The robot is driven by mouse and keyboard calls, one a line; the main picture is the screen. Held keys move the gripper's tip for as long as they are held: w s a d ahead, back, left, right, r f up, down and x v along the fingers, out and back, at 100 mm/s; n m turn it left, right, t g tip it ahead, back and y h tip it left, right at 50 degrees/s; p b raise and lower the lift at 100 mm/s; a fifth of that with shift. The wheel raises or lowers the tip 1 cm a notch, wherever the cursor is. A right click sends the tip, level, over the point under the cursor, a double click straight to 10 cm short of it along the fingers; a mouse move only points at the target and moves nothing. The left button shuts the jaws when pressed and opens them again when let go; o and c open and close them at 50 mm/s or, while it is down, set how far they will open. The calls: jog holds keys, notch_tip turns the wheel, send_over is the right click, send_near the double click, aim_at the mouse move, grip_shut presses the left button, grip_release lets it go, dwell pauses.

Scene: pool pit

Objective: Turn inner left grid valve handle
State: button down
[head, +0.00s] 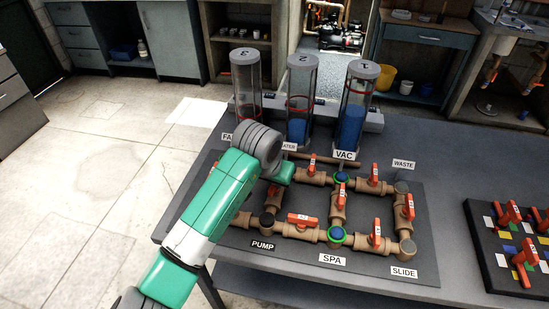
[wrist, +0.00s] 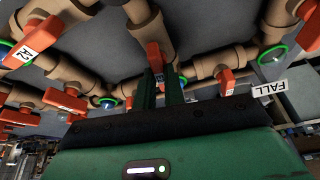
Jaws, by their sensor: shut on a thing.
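The pipe grid (head: 335,205) with orange-red valve handles lies on a dark board. The inner left grid valve handle (head: 272,189) shows just below the end of my arm, on a short pipe running between the upper and lower pipe rows. In the wrist view, my gripper (wrist: 162,85) has its two dark green fingers close together, shut on the lower end of an orange-red handle (wrist: 155,57). This handle lies roughly along its tan pipe (wrist: 149,24). In the head view my arm hides the fingers and the grip itself.
Other orange-red handles stand close by, such as the one above the PUMP and SPA labels (head: 302,220). Three clear cylinders (head: 298,105) stand behind the grid. A black panel with loose-coloured squares and red handles (head: 515,250) is at the right. A FALL label (wrist: 270,89) shows in the wrist view.

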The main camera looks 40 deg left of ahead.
jog(key=m+p, duration=0.1)
jog(key=p, duration=0.2)
jog(key=m+h+p, duration=0.1)
jog(key=p, duration=0.2)
jog(key=shift+r, duration=0.35)
jog(key=m, duration=0.2)
jog(key=m+h+p, duration=0.1)
jog(key=m, duration=0.1)
jog(key=shift+a+f, duration=0.15)
jog(key=shift+f, duration=0.2)
jog(key=m+h+b, duration=0.1)
jog(key=m, duration=0.1)
jog(key=shift+a+f+m, duration=0.1)
jog(key=shift+m, duration=0.3)
jog(key=m+h+b, duration=0.1)
jog(key=m+b, duration=0.1)
jog(key=b, duration=0.1)
jog(key=shift+w+f+m+g, duration=0.1)
jog(key=shift+m+g, duration=0.2)
jog(key=m+h+b, duration=0.1)
jog(key=m+b, duration=0.2)
jog(key=b, duration=0.1)
jog(key=shift+a+g, duration=0.1)
jog(key=shift+g, duration=0.3)
jog(key=shift+w+m+h+b, duration=0.1)
jog(key=shift+m+h+b, duration=0.2)
jog(key=shift+m+b, duration=0.6)
jog(key=shift+r, duration=0.2)
jog(key=shift+r+g+b, duration=0.1)
jog(key=shift+g+b, duration=0.2)
